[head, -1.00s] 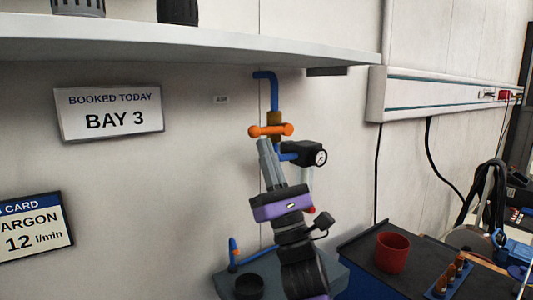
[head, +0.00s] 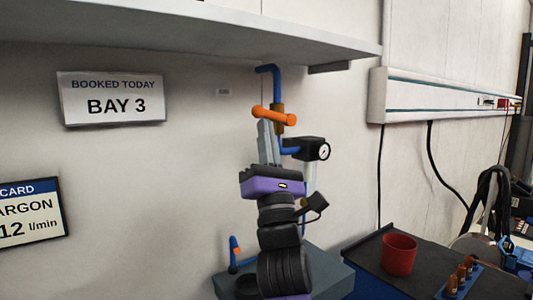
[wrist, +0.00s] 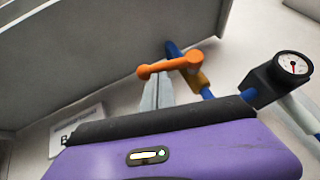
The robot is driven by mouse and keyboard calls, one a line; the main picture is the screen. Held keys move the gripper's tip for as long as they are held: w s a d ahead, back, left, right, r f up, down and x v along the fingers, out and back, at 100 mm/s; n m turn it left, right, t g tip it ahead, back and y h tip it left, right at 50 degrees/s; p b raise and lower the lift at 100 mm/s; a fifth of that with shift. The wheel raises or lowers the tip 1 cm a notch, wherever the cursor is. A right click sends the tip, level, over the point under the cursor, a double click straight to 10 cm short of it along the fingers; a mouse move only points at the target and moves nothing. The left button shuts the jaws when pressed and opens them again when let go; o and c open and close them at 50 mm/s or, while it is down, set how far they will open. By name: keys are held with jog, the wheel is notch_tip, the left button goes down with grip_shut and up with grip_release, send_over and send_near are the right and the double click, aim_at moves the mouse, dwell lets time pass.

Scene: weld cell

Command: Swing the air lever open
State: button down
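The orange air lever (head: 274,116) sits on a brass valve body (head: 278,130) on the blue air pipe (head: 275,88). It slopes slightly, with its rounded left end higher in the head view. In the wrist view the lever (wrist: 165,67) runs from a knob at left up to the pipe. My gripper (head: 265,124) points up at the lever's left part. Its grey fingers (wrist: 156,92) look close together, with no lever visible between them. The fingertips are at or just under the lever; contact is hard to tell.
A pressure gauge (head: 324,151) is close on the right of the valve. A shelf (head: 200,30) overhangs above. A red cup (head: 398,255) stands on the dark bench at right. A small blue-and-orange lever (head: 235,252) is low at left.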

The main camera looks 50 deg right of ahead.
jog(key=r+m+g+p, duration=0.2)
jog(key=m+g+p, duration=0.2)
jog(key=m+g, duration=0.1)
jog(key=d+r+m+g+p, duration=0.1)
jog(key=r+m+g+p, duration=0.2)
jog(key=m+g, duration=0.3)
jog(key=d+r+m+g+p, duration=0.1)
jog(key=r+m+g+p, duration=0.2)
jog(key=m, duration=0.4)
jog(key=shift+s+d+r+g+p, duration=0.1)
jog(key=shift+s+g+p, duration=0.1)
jog(key=shift+g+p, duration=0.3)
jog(key=shift+s+d+r+g+p, duration=0.15)
jog(key=shift+g+p, duration=0.15)
jog(key=shift+g, duration=0.4)
jog(key=shift+f, duration=0.1)
